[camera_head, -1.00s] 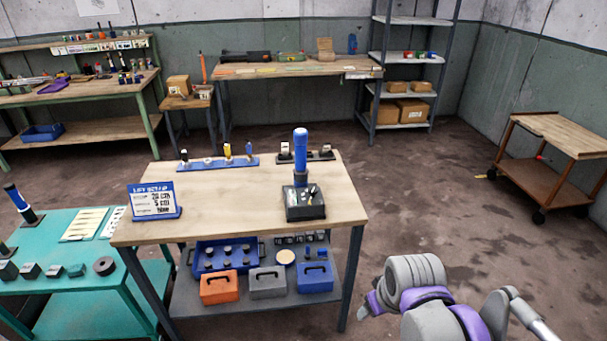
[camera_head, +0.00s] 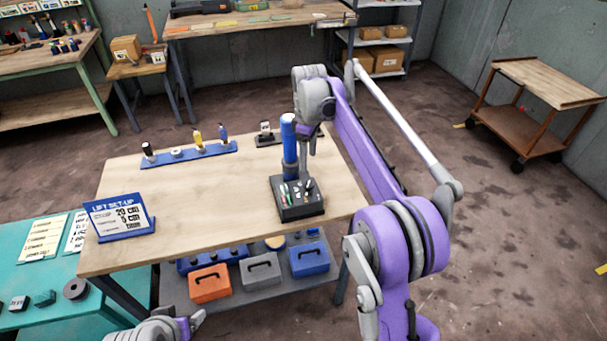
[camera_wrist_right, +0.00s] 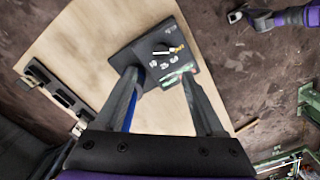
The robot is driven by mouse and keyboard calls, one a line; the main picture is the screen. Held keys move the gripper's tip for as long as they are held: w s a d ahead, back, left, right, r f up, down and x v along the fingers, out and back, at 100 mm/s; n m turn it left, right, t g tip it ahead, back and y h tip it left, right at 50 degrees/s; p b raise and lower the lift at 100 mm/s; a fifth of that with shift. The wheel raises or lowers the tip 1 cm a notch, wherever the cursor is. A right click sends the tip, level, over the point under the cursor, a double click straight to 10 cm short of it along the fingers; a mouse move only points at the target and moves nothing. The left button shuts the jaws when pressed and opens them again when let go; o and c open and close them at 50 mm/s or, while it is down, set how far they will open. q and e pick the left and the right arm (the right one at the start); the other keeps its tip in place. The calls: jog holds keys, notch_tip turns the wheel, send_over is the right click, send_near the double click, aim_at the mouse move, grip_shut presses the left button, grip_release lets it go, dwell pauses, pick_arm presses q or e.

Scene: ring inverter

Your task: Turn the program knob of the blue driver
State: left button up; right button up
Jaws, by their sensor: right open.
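The blue driver (camera_head: 289,150) stands upright at the black control box (camera_head: 300,208) near the table's right end. The box's top carries small light marks and a green patch; a small white-and-yellow part, possibly the program knob (camera_wrist_right: 168,51), shows in the right wrist view. My right gripper (camera_head: 308,146) is open and points down above the box, beside the driver. In the right wrist view its fingers (camera_wrist_right: 161,75) are spread below the box, with a strip of blue partly hidden by the left finger. My left gripper (camera_head: 190,325) is low in front of the table; its jaws are unclear.
A blue rack (camera_head: 190,155) with tools stands at the table's back left. A dark holder (camera_head: 270,139) is behind the driver. A "LIFT SET-UP" sign (camera_head: 120,216) stands front left. The table's middle is bare wood. Toolboxes (camera_head: 261,268) sit on the shelf below.

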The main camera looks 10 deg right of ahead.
aim_at(308, 185)
notch_tip(308, 185, down, 10)
jog(key=shift+s+r+b, duration=0.1)
jog(key=shift+s+b, duration=0.05)
jog(key=shift+b, duration=0.15)
grip_shut()
dwell(0.3)
